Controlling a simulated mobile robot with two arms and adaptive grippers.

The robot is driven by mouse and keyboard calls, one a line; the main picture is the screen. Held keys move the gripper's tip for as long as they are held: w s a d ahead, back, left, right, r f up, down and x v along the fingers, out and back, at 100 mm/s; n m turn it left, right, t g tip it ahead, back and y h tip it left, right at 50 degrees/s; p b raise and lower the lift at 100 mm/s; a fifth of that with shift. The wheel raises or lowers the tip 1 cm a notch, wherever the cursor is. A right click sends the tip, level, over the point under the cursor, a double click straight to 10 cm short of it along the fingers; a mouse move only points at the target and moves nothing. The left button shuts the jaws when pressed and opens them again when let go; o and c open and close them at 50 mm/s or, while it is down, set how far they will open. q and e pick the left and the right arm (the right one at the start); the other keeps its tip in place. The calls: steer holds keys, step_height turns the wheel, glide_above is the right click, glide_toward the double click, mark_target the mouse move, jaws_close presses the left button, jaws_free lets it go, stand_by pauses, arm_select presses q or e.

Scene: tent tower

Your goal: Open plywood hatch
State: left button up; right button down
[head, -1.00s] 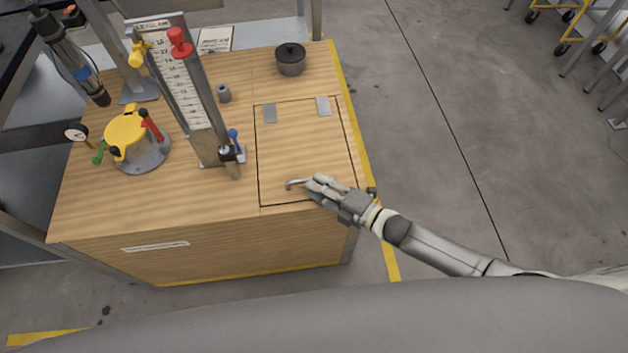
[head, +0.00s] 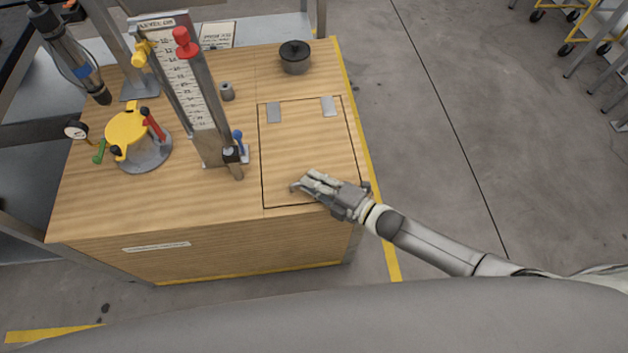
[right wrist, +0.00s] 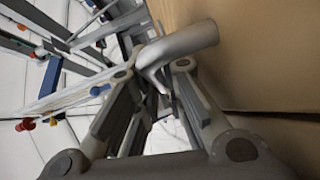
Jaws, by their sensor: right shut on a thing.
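The plywood hatch (head: 300,150) lies flat in the right part of the wooden bench top, marked by a thin dark outline. Two grey hinge plates, one at left (head: 274,112) and one at right (head: 328,106), sit along its far edge. My right gripper (head: 309,184) is over the hatch's near edge, shut on the curved grey handle (head: 294,187), much of which the fingers hide in the head view. In the right wrist view the handle (right wrist: 188,42) passes between the finger ends, beside the wooden surface. My left gripper is not in view.
A tall scale stand (head: 190,95) with red and yellow knobs stands left of the hatch. Beside it is a yellow-topped round fixture (head: 126,133). A dark pot (head: 295,57) stands beyond the hinges.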

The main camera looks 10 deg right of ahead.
steer(key=shift+w+r+p, duration=0.15)
steer(key=shift+r+p, duration=0.45)
steer(key=shift+r, duration=0.1)
steer(key=w+r+m+g+h+p, duration=0.1)
steer(key=w+r+p, duration=0.3)
steer(key=r+p, duration=0.4)
steer(key=w+r+m+g+h+p, duration=0.1)
steer(key=w+r+m+g+p, duration=0.1)
steer(key=r+p, duration=0.6)
steer(key=w+g+p, duration=0.1)
steer(key=p, duration=0.1)
steer(key=shift+w+d+r+m+g+p, duration=0.2)
steer(key=shift+w+m+g+p, duration=0.1)
steer(key=shift+w+m+p, duration=0.1)
